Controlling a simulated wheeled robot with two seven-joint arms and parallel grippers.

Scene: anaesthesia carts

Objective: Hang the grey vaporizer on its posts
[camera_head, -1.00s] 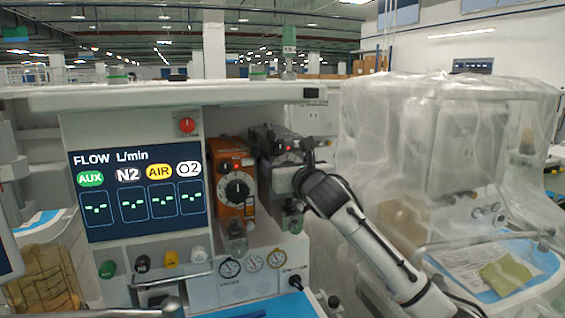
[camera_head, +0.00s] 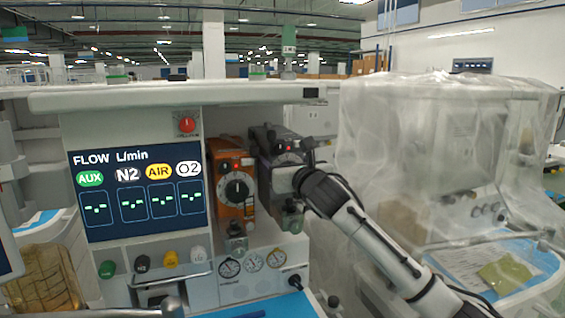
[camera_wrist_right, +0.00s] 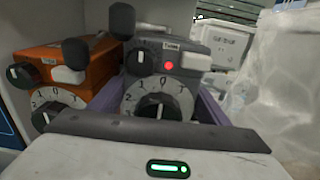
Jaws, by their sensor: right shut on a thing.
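The grey vaporizer (camera_head: 265,165) stands upright beside the orange vaporizer (camera_head: 233,180), under the cart's top shelf. Its dial, red button and top show close up in the right wrist view (camera_wrist_right: 165,60). My right gripper (camera_head: 297,180) is shut on the grey vaporizer from its right front side; the arm hides part of its front. My left gripper is not in view.
The flow screen (camera_head: 135,190) is left of the vaporizers, with gauges (camera_head: 253,263) below. The cart's top shelf (camera_head: 180,95) overhangs them. A plastic-covered machine (camera_head: 440,150) stands close on the right. A blue work surface (camera_head: 270,306) lies in front.

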